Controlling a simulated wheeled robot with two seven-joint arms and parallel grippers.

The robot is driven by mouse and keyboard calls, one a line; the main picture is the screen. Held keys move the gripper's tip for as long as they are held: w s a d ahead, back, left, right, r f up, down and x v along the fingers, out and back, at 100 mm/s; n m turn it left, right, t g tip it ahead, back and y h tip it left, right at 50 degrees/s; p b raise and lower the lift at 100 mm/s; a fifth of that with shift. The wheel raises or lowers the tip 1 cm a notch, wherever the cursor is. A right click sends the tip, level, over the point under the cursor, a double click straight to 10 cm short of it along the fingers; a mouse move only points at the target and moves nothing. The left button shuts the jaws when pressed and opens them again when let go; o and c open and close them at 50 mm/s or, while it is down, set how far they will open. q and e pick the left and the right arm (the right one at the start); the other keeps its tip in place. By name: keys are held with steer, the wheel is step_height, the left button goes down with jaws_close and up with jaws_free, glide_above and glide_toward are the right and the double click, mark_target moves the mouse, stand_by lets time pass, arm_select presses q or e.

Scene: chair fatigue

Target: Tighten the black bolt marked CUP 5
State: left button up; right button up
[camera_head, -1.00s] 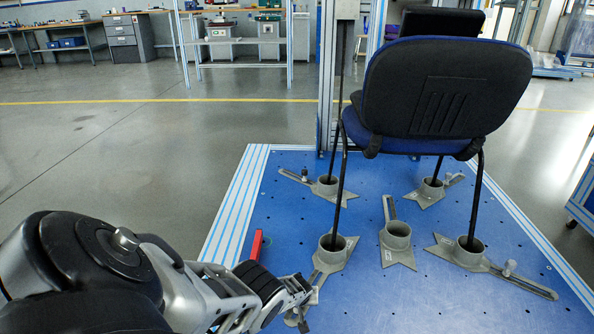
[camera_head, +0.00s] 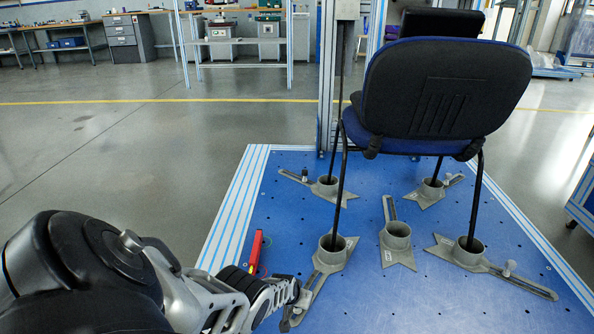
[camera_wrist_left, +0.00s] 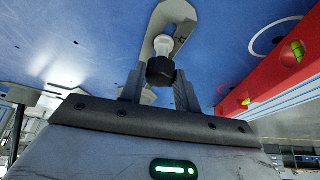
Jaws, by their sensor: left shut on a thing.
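The left gripper (camera_head: 292,292) is low over the blue platform, at the slotted arm of the near-left grey cup (camera_head: 332,252). In the left wrist view its two fingers (camera_wrist_left: 159,88) are on either side of a black bolt head (camera_wrist_left: 161,70) and shut on it. The bolt sits at the slotted grey bracket arm (camera_wrist_left: 171,30). In the head view the gripper hides this bolt. I cannot read a CUP 5 mark on it. The right gripper is not in view.
A red spirit level (camera_head: 256,250) lies just left of the gripper and shows in the wrist view (camera_wrist_left: 285,85). A blue-black chair (camera_head: 440,95) stands with its legs in cups. Another cup (camera_head: 396,240) is empty. The blue platform (camera_head: 375,300) is clear at front right.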

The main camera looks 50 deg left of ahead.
arm_select(q)
steer(key=shift+d, duration=0.1)
steer(key=shift+s+a+f+m+h+b, duration=0.15)
steer(key=shift+m+h+b, duration=0.1)
steer(key=shift+m+b, duration=0.25)
steer(key=shift+w+a+f+m+h+b, duration=0.1)
steer(key=shift+m+h+b, duration=0.2)
steer(key=shift+m, duration=0.4)
steer(key=shift+r+m+t+h+b, duration=0.25)
steer(key=shift+m+h+b, duration=0.3)
steer(key=shift+m, duration=0.45)
steer(key=shift+d, duration=0.1)
steer(key=o, duration=1)
